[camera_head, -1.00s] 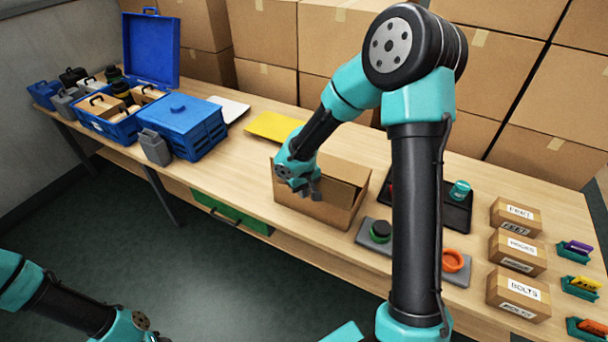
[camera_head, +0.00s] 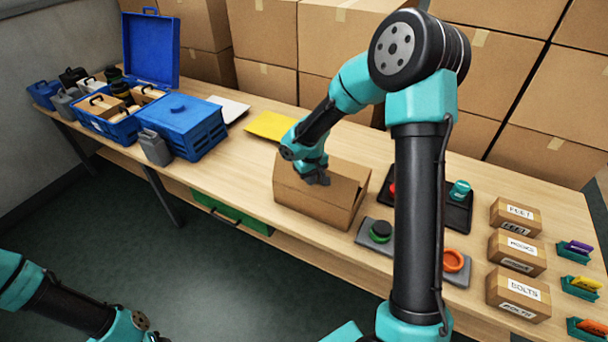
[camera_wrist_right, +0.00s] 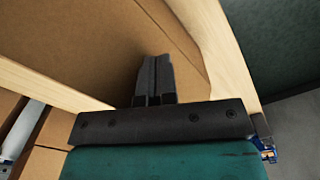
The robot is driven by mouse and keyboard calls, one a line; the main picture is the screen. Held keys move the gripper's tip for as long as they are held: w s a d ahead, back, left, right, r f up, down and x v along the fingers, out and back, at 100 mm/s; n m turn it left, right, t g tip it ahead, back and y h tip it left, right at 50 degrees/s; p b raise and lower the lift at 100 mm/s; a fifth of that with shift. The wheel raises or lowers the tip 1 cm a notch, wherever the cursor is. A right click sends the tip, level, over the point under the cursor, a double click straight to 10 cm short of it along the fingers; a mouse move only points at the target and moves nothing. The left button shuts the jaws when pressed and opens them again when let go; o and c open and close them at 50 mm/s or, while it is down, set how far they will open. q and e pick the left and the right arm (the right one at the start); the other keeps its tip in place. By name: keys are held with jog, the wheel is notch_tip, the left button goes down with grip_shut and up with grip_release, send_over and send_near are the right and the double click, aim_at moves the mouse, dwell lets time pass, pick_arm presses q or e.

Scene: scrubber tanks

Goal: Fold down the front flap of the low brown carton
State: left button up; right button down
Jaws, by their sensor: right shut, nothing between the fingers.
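The low brown carton (camera_head: 302,205) sits on the wooden table, in the middle of the head view. My right gripper (camera_head: 317,179) is shut and empty, over the carton's top near its front side. In the right wrist view, the shut fingers (camera_wrist_right: 154,80) point at a broad brown carton surface (camera_wrist_right: 95,45), with its edge just to their right. The front flap appears to lie inward over the opening under the gripper, but its exact angle and any contact are hard to tell. The left arm shows at the lower left; its gripper is out of view.
A grey button base (camera_head: 374,236) and a black tray (camera_head: 457,214) stand right of the carton. Labelled small boxes (camera_head: 516,250) line the right. A yellow sheet (camera_head: 268,125) lies behind left, and a blue toolbox (camera_head: 183,128) stands farther left.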

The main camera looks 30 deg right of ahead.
jog(key=shift+w+d, duration=0.1)
dwell(0.3)
jog(key=shift+w+d, duration=0.6)
jog(key=shift+d, duration=0.35)
jog(key=shift+w+d, duration=0.55)
jog(key=shift+d, duration=0.35)
jog(key=shift+w+d+f, duration=0.35)
jog(key=shift+d+f, duration=0.2)
jog(key=shift+f, duration=0.1)
jog(key=shift+w+d+f, duration=0.3)
jog(key=shift+d+f, duration=0.2)
jog(key=shift+f, duration=0.1)
jog(key=shift+f, duration=1.2)
jog(key=shift+r, duration=0.15)
notch_tip(320, 180, up, 9)
